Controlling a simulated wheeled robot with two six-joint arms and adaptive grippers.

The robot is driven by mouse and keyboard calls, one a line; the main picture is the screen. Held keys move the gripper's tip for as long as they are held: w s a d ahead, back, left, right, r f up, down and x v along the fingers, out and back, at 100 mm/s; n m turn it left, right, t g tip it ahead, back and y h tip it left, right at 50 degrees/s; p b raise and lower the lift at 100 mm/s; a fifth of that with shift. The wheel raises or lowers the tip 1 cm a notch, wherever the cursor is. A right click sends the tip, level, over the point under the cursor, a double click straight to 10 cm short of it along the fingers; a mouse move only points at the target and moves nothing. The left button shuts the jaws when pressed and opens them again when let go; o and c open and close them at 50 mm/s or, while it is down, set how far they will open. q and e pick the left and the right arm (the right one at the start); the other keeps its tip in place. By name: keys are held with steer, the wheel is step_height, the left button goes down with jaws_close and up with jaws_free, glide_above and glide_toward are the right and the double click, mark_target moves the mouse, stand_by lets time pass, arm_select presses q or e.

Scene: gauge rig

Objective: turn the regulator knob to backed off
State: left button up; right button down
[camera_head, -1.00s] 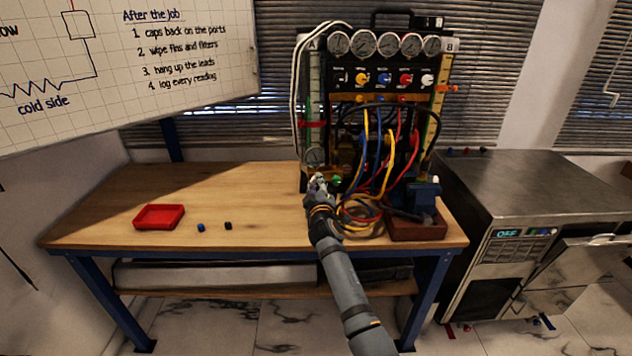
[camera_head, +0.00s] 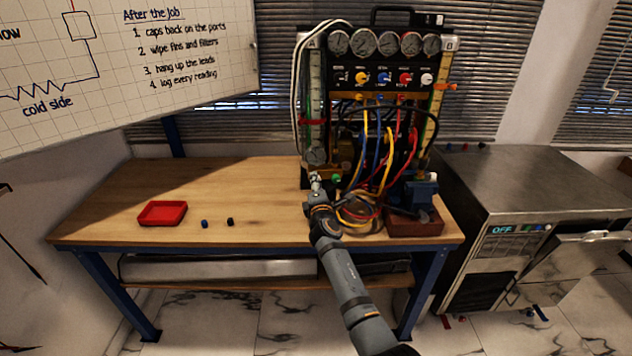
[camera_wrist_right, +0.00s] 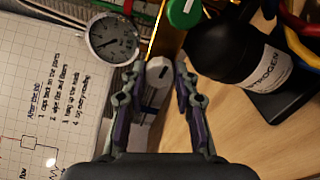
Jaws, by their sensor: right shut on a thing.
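The regulator knob (camera_wrist_right: 158,72) is a pale grey round knob with a dark mark, seen in the right wrist view beside a round gauge (camera_wrist_right: 112,37). My right gripper (camera_wrist_right: 160,70) has one finger on each side of it and is shut on it. In the head view my right gripper (camera_head: 316,180) is at the lower left of the gauge panel (camera_head: 380,85), below the small gauge (camera_head: 316,156). The knob itself is hidden or too small to tell there. My left gripper is not in view.
A green knob (camera_wrist_right: 184,12) and a black nitrogen bottle (camera_wrist_right: 238,50) are close to the right gripper. Coloured hoses (camera_head: 385,150) hang at its right. A red tray (camera_head: 162,213) and two small caps lie on the bench (camera_head: 250,185), whose left part is mostly clear.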

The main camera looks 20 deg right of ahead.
steer(key=shift+f+n, duration=0.1)
steer(key=shift+n, duration=0.7)
steer(key=c, duration=1)
jaws_free()
steer(key=shift+s, duration=0.1)
steer(key=s, duration=0.3)
steer(key=s+a, duration=0.1)
steer(key=s, duration=0.3)
steer(key=shift+s+a, duration=0.1)
steer(key=shift+a, duration=0.1)
